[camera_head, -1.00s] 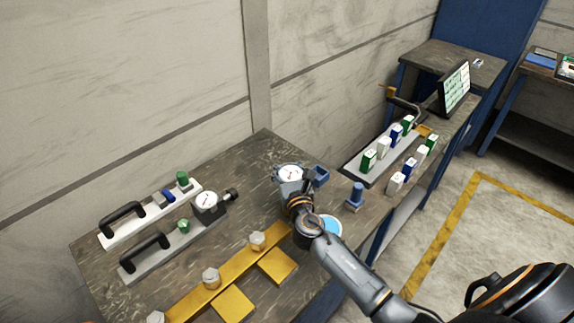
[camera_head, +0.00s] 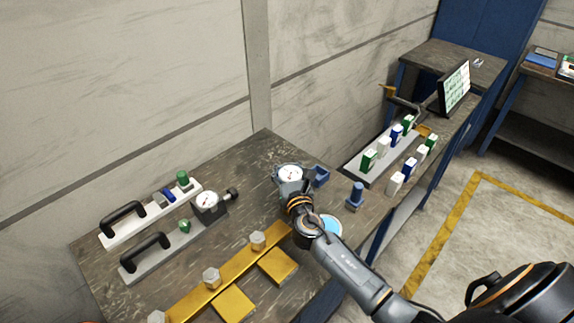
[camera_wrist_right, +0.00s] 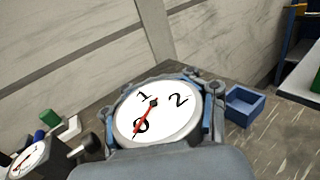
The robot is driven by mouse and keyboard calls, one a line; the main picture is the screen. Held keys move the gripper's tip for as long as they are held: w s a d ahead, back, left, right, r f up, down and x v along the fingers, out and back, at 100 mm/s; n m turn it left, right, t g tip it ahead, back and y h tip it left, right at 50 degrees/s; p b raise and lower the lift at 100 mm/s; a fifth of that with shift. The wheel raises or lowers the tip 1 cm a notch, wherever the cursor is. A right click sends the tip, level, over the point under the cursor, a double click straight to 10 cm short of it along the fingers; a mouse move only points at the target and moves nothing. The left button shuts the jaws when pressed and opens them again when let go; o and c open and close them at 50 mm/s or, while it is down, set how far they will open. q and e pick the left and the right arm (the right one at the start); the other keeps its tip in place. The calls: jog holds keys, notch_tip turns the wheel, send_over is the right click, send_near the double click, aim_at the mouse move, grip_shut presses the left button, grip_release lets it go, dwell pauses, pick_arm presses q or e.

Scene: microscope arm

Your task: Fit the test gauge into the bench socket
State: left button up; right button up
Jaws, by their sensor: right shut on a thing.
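The test gauge, a round white dial with black digits and a red needle (camera_head: 290,172), is held upright by my right gripper (camera_head: 291,190). In the right wrist view the dial (camera_wrist_right: 156,111) fills the middle, with blue-grey finger parts of the gripper (camera_wrist_right: 160,100) on both sides. The gripper is shut on it. A small blue open-topped box (camera_head: 320,177), which looks like the bench socket, is just right of the gauge. It also shows empty in the right wrist view (camera_wrist_right: 244,105), apart from the gauge.
A second gauge (camera_head: 207,202) is on a grey handled plate (camera_head: 175,251) at left, beside a white handled plate (camera_head: 120,233). A yellow bolted bar (camera_head: 232,268) lies in front. The bench behind the gauge is clear.

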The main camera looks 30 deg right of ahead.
jog(key=shift+f+b, duration=1.85)
jog(key=shift+f, duration=0.2)
jog(key=o, duration=1.7)
jog(key=v, duration=1.2)
